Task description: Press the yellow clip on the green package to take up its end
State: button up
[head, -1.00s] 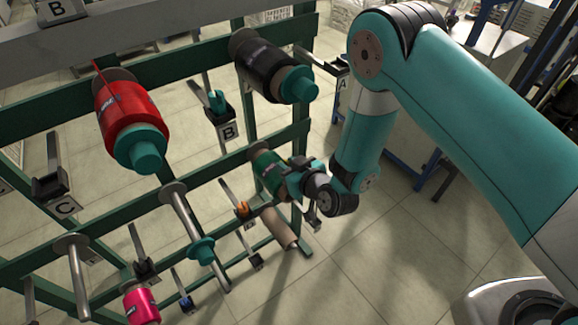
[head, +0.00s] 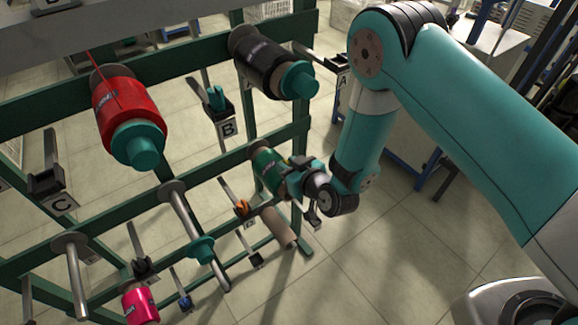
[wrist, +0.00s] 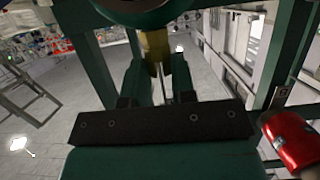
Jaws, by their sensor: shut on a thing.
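The green package (head: 267,170) sits on the rack's right post in the head view. Its dark green edge (wrist: 135,13) fills the top of the wrist view. The yellow clip (wrist: 156,45) shows below that edge, between my gripper's green fingers. My gripper (head: 290,172) is at the near end of the green package. In the wrist view my gripper (wrist: 157,75) is shut on the yellow clip. The fingers hide part of the clip. No loose yarn end can be made out.
A black package (head: 263,66) and a red package (head: 116,95) hang on the upper rack. A bare tan tube (head: 278,226) is just below the green package. A holder with an orange clip (head: 242,208) is to its left. Open floor (head: 370,265) lies right of the rack.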

dwell(0.4)
jog(key=shift+r+p, duration=2.4)
jog(key=shift+r, duration=0.55)
